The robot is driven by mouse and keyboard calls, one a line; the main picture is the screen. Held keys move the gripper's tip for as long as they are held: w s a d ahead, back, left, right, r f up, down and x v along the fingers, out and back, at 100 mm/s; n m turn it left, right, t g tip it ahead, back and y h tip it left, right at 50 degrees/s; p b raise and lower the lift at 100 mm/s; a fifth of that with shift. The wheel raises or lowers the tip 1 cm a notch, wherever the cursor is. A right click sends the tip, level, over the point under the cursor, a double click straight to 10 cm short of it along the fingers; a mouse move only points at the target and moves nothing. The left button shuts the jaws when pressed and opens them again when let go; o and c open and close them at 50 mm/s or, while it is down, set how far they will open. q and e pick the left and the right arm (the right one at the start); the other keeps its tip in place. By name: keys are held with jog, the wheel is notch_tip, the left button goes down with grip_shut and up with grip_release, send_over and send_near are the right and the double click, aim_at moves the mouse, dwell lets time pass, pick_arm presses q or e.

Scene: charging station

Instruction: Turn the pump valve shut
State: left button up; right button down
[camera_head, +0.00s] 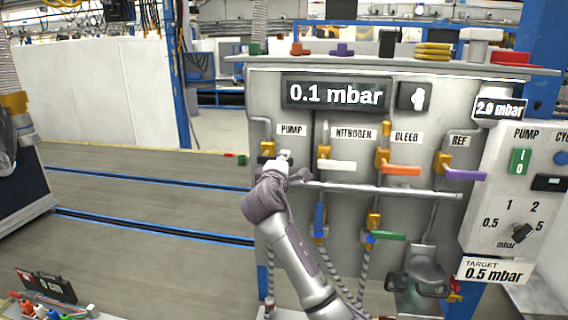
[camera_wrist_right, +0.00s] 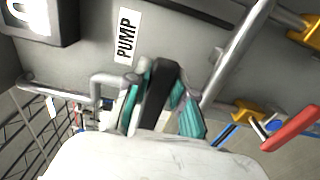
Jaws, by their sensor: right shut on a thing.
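The pump valve is under the PUMP label (camera_head: 291,130) at the left end of the grey panel. Its yellow body (camera_head: 267,147) shows beside my right gripper (camera_head: 283,158). A dark bit of its handle (camera_head: 263,160) sticks out left of the fingers; the rest is hidden behind the gripper. In the right wrist view the black handle (camera_wrist_right: 158,95) lies between the teal fingertips of my right gripper (camera_wrist_right: 162,105), which are shut on it. The PUMP label (camera_wrist_right: 127,35) is just beyond. My left gripper is not in view.
To the right are valves with white (camera_head: 337,166), orange (camera_head: 401,170) and purple (camera_head: 465,175) handles. Blue (camera_head: 319,219) and green (camera_head: 387,236) handles sit lower. A horizontal pipe (camera_head: 385,190) crosses the panel close to my gripper. The display (camera_head: 336,94) reads 0.1 mbar.

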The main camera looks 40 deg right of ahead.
jog(key=shift+f, duration=0.1)
jog(key=c, duration=1)
grip_release()
jog(key=shift+o, duration=0.2)
jog(key=v, duration=1.2)
